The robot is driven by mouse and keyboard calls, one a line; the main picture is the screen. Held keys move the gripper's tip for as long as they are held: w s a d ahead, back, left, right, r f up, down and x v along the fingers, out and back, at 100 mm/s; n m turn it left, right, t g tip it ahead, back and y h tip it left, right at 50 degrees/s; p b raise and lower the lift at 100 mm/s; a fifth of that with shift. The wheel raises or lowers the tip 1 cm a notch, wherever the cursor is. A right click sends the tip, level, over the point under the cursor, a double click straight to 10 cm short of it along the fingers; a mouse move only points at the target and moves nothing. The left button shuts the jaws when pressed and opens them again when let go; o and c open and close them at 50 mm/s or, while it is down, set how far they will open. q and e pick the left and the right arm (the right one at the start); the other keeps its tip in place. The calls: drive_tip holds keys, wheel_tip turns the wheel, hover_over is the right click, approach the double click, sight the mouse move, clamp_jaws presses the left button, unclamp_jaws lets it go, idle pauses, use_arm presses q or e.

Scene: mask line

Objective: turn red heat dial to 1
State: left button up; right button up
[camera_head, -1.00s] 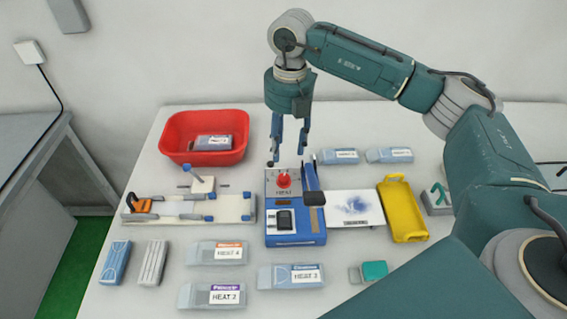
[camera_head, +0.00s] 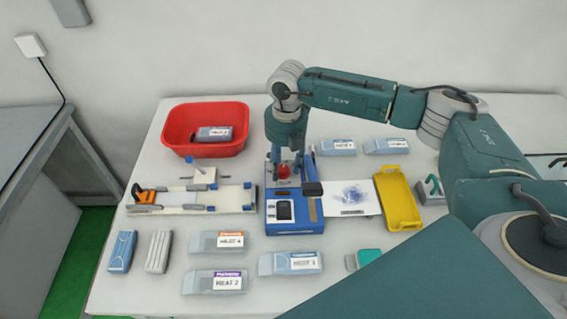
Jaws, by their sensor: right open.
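The red heat dial (camera_head: 284,171) sits on the grey top panel of the blue heat machine (camera_head: 297,227) in the middle of the table. My right gripper (camera_head: 284,178) points down over it, open, with its fingers on either side of the dial. I cannot tell whether the fingers touch it. The gripper hides most of the panel, so the dial's number marks and its setting cannot be read. My left gripper does not show.
A blue lever with a dark pad (camera_head: 312,188) stands close to the gripper's right side. A white sheet (camera_head: 352,198) and a yellow tray (camera_head: 398,202) lie right of the machine. A red bin (camera_head: 176,128) stands back left. Labelled packs (camera_head: 290,263) lie in front.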

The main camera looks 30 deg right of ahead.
drive_tip(key=shift+c, duration=0.6)
clamp_jaws()
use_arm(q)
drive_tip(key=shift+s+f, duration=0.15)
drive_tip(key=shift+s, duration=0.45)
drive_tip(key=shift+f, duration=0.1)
use_arm(e)
drive_tip(key=n+b, duration=0.3)
drive_tip(key=shift+w+f, duration=0.1)
drive_tip(key=shift+f, duration=0.05)
drive_tip(key=n+b, duration=0.4)
drive_tip(key=n, duration=0.1)
drive_tip(key=shift+n, duration=0.4)
drive_tip(key=n+b, duration=0.2)
drive_tip(key=n, duration=0.2)
use_arm(q)
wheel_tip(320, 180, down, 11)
drive_tip(key=b, duration=0.2)
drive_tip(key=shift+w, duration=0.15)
use_arm(e)
drive_tip(key=n, duration=0.5)
drive_tip(key=shift+w+r+g, duration=0.1)
drive_tip(key=shift+r+g, duration=0.15)
drive_tip(key=shift+g, duration=0.05)
